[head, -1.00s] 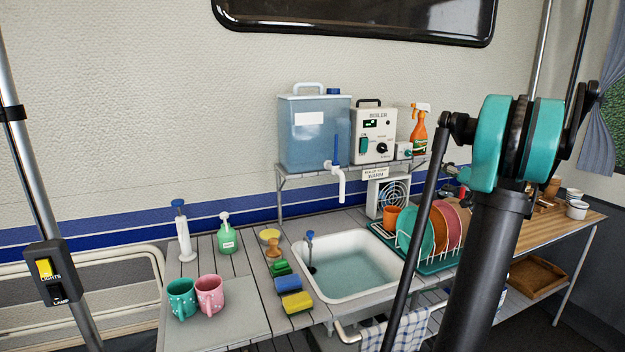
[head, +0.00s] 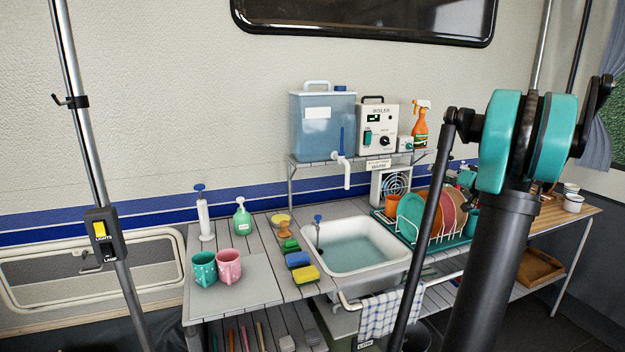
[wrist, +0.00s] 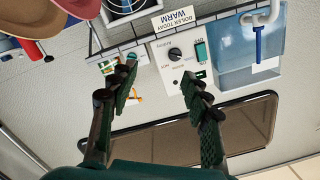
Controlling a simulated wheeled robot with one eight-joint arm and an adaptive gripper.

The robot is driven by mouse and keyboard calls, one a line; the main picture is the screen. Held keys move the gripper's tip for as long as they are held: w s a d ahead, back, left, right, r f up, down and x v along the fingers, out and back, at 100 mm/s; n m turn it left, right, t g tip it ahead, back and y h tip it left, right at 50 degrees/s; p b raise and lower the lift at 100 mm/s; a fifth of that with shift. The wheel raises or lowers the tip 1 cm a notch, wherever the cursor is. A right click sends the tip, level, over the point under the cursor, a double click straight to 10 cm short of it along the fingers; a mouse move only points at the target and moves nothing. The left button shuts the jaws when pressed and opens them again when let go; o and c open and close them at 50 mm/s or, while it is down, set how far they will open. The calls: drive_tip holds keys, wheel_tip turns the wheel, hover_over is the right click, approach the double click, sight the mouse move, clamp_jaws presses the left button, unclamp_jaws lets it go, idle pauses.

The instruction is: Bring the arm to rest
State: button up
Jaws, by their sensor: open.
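My gripper (wrist: 160,88) shows in the wrist view with its two dark fingers spread apart and nothing between them. Beyond the fingers, upside down in that view, are the white boiler box (wrist: 180,70) and the blue water tank (wrist: 235,60). I cannot tell how far the fingertips are from the boiler. In the head view my arm stands raised at the right, and my gripper is not clearly seen there. The arm hides part of the dish rack and counter behind it.
The counter holds a sink (head: 355,247), a dish rack (head: 445,235) with plates, and teal (head: 203,270) and pink (head: 229,266) mugs. A shelf carries the water tank (head: 322,125), boiler (head: 376,128) and orange spray bottle (head: 420,125). A pole with a switch box (head: 103,234) stands left.

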drive_tip(key=s+a+f+n+g, duration=0.1)
drive_tip(key=s+a+f+g, duration=0.1)
drive_tip(key=s+a+f, duration=0.35)
drive_tip(key=s+a+f+g, duration=0.3)
drive_tip(key=a, duration=0.6)
drive_tip(key=s+a+f+n+g, duration=0.1)
drive_tip(key=s+a+f+g, duration=0.1)
drive_tip(key=s+a+f, duration=0.4)
drive_tip(key=s+a+f+g+h, duration=0.2)
drive_tip(key=s+f, duration=0.5)
drive_tip(key=s, duration=0.5)
drive_tip(key=s+a+f+g+h, duration=0.2)
drive_tip(key=s+f+h, duration=0.2)
drive_tip(key=s+f, duration=0.3)
drive_tip(key=s, duration=0.5)
drive_tip(key=shift+a+g+h, duration=0.15)
drive_tip(key=shift+g+h, duration=0.15)
drive_tip(key=shift+h, duration=0.1)
